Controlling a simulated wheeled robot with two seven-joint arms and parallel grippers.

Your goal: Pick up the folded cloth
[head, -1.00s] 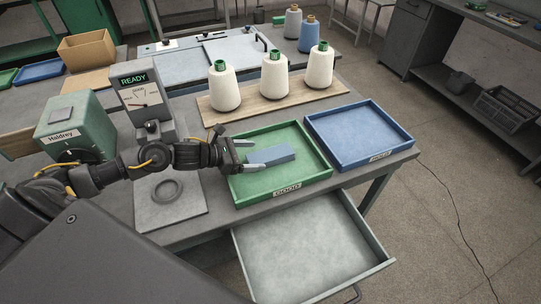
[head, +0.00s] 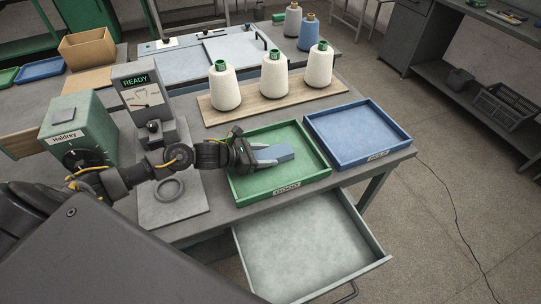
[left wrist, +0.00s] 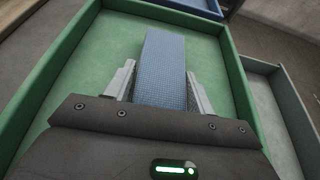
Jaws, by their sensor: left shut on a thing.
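The folded cloth (head: 278,152) is a flat blue strip over the green tray (head: 314,177) labelled GOOD. It also shows in the left wrist view (left wrist: 164,68), long and checked, pointing away from my gripper. My left gripper (head: 262,156) reaches into the tray from the left and is shut on the near end of the cloth, with one pale finger on each side. I cannot tell whether the cloth still touches the tray floor. The right gripper is not in view.
A blue tray (head: 360,132) stands just right of the green one. An open drawer (head: 308,245) juts out below the table's front edge. Yarn cones (head: 274,75) stand on a wooden board behind. A scale (head: 146,98) reading READY and a Haldrey box (head: 78,128) are at left.

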